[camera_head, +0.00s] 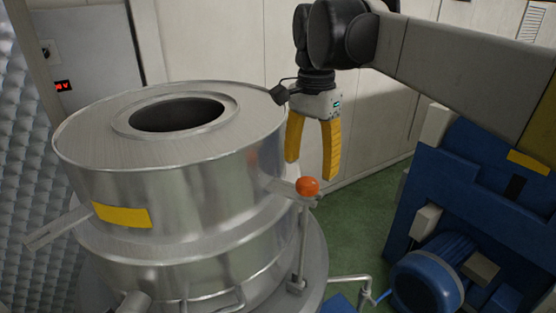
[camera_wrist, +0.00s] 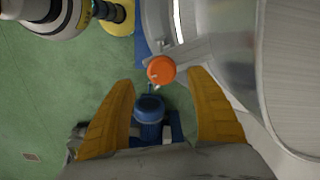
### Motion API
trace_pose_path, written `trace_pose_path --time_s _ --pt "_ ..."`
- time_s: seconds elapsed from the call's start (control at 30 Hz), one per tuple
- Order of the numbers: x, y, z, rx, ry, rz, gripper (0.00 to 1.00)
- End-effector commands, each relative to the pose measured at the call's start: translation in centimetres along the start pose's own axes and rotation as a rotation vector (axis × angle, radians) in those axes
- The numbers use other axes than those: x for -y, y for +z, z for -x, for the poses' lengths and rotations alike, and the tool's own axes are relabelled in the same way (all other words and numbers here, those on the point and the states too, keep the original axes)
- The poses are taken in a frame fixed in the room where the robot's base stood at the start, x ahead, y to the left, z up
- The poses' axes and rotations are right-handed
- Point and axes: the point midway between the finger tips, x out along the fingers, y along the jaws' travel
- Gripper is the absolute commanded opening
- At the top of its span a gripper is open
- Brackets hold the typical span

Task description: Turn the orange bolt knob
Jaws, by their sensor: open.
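The orange bolt knob (camera_head: 307,186) is a round ball on top of a thin upright metal rod at the right side of the steel vessel (camera_head: 190,180). In the wrist view the knob (camera_wrist: 161,69) lies ahead of the fingertips, roughly midway between them, with a small pale mark on it. My gripper (camera_head: 311,170) has two yellow fingers pointing down, spread apart and empty. In the head view the fingertips hang close above the knob's height. No contact with the knob is visible. The wrist view shows the fingers (camera_wrist: 161,75) on either side below the knob.
The vessel has a round top opening (camera_head: 178,114) and a yellow label (camera_head: 122,215). A blue machine with a motor (camera_head: 430,284) stands at the right. Green floor (camera_head: 365,215) shows between them. The vessel wall is close to the right finger in the wrist view.

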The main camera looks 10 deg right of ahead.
Motion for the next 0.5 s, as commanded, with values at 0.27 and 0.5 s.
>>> trace_pose_path --time_s 0.27,0.5 --pt "0.0 0.0 -4.3 0.000 -0.001 0.001 0.66" --pt "0.0 0.0 -5.2 0.000 -0.001 0.001 0.66"
